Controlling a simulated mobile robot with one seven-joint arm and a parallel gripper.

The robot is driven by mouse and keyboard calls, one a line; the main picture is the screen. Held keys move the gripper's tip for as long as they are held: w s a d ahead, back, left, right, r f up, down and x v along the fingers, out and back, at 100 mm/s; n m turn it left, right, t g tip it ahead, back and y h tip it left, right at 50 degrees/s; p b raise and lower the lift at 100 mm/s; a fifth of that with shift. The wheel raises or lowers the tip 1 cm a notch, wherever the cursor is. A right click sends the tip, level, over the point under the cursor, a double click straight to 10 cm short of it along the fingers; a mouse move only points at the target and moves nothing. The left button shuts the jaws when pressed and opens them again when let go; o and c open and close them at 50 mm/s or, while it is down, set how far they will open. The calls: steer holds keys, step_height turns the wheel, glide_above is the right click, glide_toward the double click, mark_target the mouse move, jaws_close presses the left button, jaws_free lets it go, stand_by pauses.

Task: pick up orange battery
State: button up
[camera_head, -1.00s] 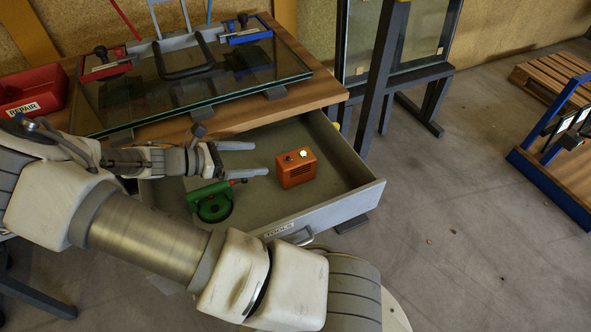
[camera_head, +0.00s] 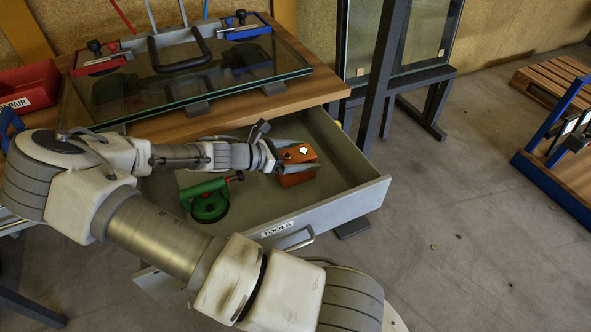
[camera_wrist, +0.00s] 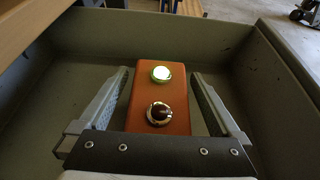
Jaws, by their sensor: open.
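The orange battery (camera_head: 297,166) is a small box in the open drawer (camera_head: 343,200), toward its right end. Its top carries a bright round terminal and a dark red one, both seen in the wrist view, where the battery (camera_wrist: 152,92) is in the middle. My gripper (camera_head: 298,156) reaches into the drawer from the left. In the wrist view my gripper (camera_wrist: 162,95) is open, with one finger on each side of the battery. Gaps show between the fingers and its sides.
A green round tool (camera_head: 209,203) lies in the drawer to the left of the battery, below my arm. The drawer walls surround both. A wooden table with a glass pane (camera_head: 190,90) stands above and behind the drawer. A red bin (camera_head: 28,88) sits at far left.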

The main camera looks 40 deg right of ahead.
steer(key=shift+s+d+f, duration=0.1)
steer(key=shift+d+f, duration=0.1)
steer(key=shift+d, duration=0.35)
jaws_close()
